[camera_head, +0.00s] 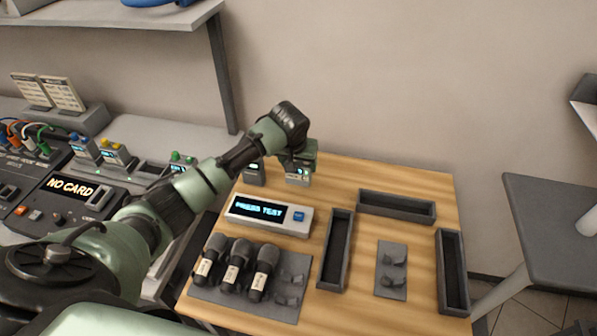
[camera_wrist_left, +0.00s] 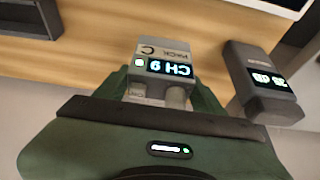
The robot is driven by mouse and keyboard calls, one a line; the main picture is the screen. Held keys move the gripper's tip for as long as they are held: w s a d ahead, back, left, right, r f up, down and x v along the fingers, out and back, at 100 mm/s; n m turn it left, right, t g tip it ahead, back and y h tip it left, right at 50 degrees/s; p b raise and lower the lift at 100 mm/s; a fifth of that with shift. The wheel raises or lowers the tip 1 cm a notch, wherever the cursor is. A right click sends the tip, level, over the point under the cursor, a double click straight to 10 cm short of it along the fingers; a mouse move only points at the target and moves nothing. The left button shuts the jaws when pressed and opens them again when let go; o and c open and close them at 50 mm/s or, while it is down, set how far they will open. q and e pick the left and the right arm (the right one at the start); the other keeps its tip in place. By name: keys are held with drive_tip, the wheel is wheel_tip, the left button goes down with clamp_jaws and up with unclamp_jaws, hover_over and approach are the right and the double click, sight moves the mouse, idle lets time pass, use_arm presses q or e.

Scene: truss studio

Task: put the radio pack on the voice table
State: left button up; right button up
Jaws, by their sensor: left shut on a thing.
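My left gripper (camera_head: 300,163) is shut on a light grey radio pack (camera_head: 297,178) at the back edge of the wooden table (camera_head: 335,177). In the left wrist view the radio pack (camera_wrist_left: 165,50) sits between the green fingers, with a lit "CH 9" screen and the letter C, upside down. I cannot tell whether its base touches the wood. A darker second pack (camera_head: 255,175) stands just left of it; it also shows in the left wrist view (camera_wrist_left: 262,85). My right gripper is not in view.
The wooden table also holds a "PRESS TEST" box (camera_head: 268,215), several microphones on a grey mat (camera_head: 240,295), dark trays (camera_head: 396,208) and a small clip plate (camera_head: 391,285). A grey desk with a "NO CARD" console (camera_head: 73,187) stands left. A grey table (camera_head: 550,220) stands right.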

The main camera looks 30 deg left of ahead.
sight(299, 172)
use_arm(q)
drive_tip(key=shift+f, duration=2)
drive_tip(key=shift+f, duration=0.15)
drive_tip(key=o, duration=1.6)
drive_tip(key=shift+c, duration=0.2)
drive_tip(key=shift+r, duration=0.35)
drive_tip(key=v, duration=1.1)
drive_tip(key=shift+s+r, duration=0.2)
drive_tip(key=shift+r, duration=0.15)
